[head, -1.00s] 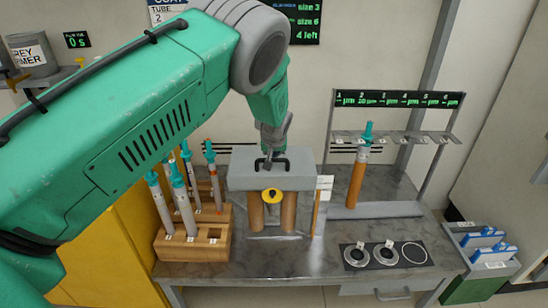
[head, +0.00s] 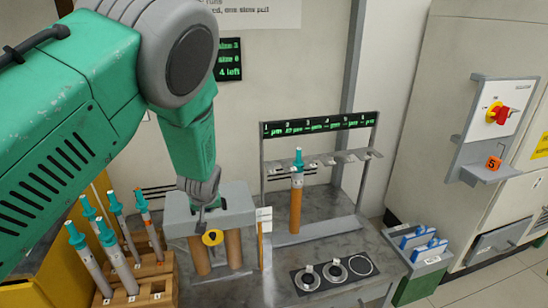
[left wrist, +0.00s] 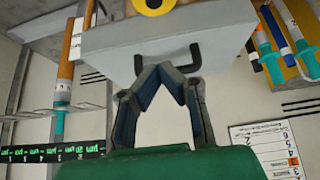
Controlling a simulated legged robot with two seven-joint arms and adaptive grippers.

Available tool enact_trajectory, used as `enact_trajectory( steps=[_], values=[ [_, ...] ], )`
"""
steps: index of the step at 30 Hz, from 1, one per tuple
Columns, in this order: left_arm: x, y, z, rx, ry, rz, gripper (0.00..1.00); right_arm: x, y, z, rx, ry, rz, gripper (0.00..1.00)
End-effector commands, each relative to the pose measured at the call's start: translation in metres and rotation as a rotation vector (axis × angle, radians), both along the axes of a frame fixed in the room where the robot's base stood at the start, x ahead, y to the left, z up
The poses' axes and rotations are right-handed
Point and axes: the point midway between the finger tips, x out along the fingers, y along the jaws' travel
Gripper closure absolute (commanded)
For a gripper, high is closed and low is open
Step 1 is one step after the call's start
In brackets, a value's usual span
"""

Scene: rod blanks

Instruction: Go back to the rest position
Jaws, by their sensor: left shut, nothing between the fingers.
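My left gripper (head: 203,203) is at the grey block (head: 240,203) on the bench, with its fingertips in front of the block's top. In the left wrist view the two fingers (left wrist: 163,70) meet at their tips, empty, close to the black handle (left wrist: 168,62) of the block (left wrist: 215,30). I cannot tell whether they touch the handle. My left arm covers the left part of the head view. My right gripper is not in view.
A wooden rack (head: 160,283) with several teal-topped rods stands left of the block. A slotted stand (head: 310,232) holds one rod (head: 296,200). Round rings (head: 334,273) lie on the bench front. A green bin (head: 420,280) and a cabinet with a red switch (head: 502,115) are right.

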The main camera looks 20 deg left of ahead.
Motion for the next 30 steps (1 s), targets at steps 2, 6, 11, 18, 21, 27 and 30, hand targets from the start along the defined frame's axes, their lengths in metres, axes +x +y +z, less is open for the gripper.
enact_trajectory(
  steps=[2, 6, 11, 18, 21, 27, 30],
  values=[
    [-0.003, 0.000, -0.003, 0.001, 0.005, -0.003, 1.00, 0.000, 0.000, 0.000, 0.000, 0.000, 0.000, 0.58],
    [-0.034, 0.001, -0.035, 0.010, 0.065, -0.039, 1.00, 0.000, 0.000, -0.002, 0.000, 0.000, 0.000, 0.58],
    [-0.122, -0.004, -0.103, 0.017, 0.207, -0.157, 1.00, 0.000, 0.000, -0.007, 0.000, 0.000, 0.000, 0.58],
    [-0.284, -0.034, -0.166, -0.032, 0.418, -0.397, 1.00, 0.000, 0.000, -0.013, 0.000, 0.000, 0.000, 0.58],
    [-0.338, -0.050, -0.171, -0.066, 0.476, -0.484, 1.00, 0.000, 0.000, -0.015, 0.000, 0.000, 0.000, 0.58],
    [-0.391, -0.068, -0.168, -0.112, 0.522, -0.578, 1.00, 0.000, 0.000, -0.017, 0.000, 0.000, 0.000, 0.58],
    [-0.395, -0.070, -0.167, -0.115, 0.527, -0.587, 1.00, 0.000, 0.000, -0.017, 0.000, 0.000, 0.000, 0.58]
  ],
)
